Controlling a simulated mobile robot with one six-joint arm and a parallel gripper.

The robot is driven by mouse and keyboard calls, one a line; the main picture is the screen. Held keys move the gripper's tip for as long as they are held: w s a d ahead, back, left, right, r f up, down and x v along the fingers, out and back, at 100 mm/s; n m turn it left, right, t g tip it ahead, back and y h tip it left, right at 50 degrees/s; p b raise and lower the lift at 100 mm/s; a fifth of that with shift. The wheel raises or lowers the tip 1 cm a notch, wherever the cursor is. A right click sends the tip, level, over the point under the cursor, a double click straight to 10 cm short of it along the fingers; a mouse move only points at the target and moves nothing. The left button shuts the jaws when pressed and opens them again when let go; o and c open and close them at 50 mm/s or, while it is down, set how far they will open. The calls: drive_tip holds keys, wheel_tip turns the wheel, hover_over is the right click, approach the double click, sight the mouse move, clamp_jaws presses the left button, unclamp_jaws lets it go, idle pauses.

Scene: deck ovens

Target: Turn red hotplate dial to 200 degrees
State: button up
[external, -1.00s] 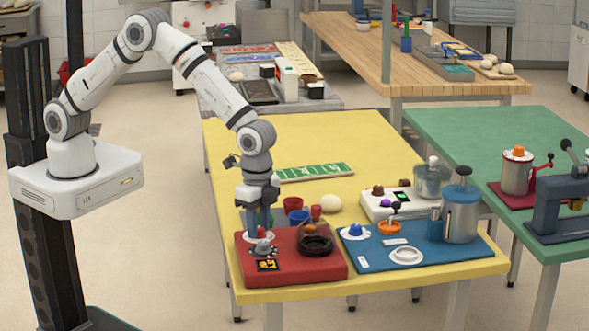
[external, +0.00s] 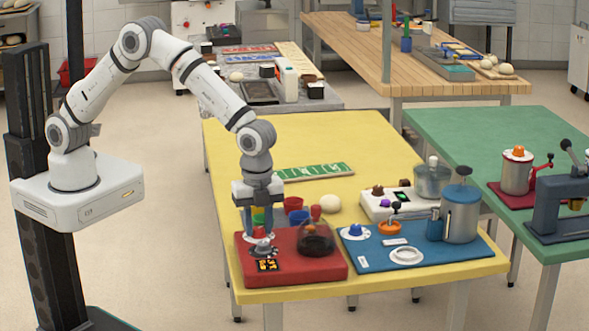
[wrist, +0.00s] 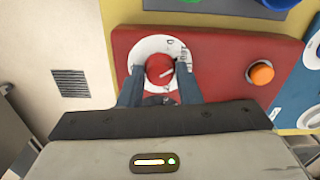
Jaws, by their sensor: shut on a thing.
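The red hotplate (external: 335,272) lies at the front left of the yellow table, with a dark display (external: 267,265) showing small orange marks too small to read. Its red dial (wrist: 159,68) sits in a white ring with markings (wrist: 176,48). In the external view my gripper (external: 258,228) partly hides the red dial (external: 260,232).
A blue board (external: 375,262) with several knobs and a metal pot (external: 462,212) is to the right. Coloured cups (external: 293,205) and a dough ball (external: 330,203) stand behind.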

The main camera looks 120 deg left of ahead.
sight(259, 228)
drive_tip(key=m+b, duration=0.1)
drive_tip(key=m, duration=0.2)
drive_tip(key=shift+m, duration=0.4)
drive_tip(key=m+b, duration=0.1)
drive_tip(key=m, duration=0.2)
drive_tip(key=shift+m, duration=0.3)
drive_tip(key=m, duration=0.6)
drive_tip(key=shift+b, duration=0.4)
drive_tip(key=shift+m, duration=0.3)
drive_tip(key=o, duration=1)
drive_tip(key=shift+c, duration=0.2)
drive_tip(key=shift+r, duration=0.1)
wheel_tip(259, 228, up, 8)
drive_tip(key=shift+f, duration=0.15)
